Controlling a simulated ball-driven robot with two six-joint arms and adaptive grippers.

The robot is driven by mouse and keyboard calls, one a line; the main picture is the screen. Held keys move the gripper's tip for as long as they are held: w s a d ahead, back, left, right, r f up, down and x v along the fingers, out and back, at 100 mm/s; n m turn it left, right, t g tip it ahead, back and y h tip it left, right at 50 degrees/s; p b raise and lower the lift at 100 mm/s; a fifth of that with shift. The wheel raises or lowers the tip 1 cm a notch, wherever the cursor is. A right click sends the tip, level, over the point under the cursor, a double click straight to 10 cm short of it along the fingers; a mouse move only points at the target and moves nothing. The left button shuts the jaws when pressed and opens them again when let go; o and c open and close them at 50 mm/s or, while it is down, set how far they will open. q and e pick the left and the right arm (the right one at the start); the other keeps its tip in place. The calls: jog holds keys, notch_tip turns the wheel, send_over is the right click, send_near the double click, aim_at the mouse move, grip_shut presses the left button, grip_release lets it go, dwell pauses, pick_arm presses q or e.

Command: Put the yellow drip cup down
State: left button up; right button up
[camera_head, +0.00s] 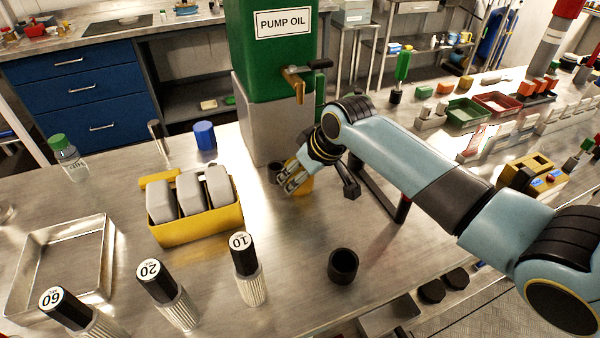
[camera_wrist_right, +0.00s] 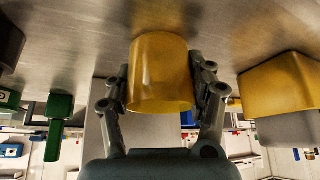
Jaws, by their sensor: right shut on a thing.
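The yellow drip cup (camera_head: 304,186) is at my right gripper (camera_head: 291,180), in front of the grey block under the green pump oil tank (camera_head: 270,60). In the right wrist view the cup (camera_wrist_right: 160,75) sits between the two fingers of my right gripper (camera_wrist_right: 160,92), which are shut on its sides. The steel tabletop lies right behind the cup's far end in that view. I cannot tell whether the cup touches the table. My left gripper is not in view.
A brass tap (camera_head: 298,82) juts from the tank above my gripper. A yellow holder with grey blocks (camera_head: 205,226) stands to the left. Numbered bottles (camera_head: 246,268) and a black cup (camera_head: 343,265) stand nearer. The table between them is bare.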

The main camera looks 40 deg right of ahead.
jog(key=o, duration=1.2)
jog(key=shift+f, duration=0.1)
jog(key=shift+c, duration=0.2)
jog(key=v, duration=1.2)
jog(key=shift+p, duration=0.45)
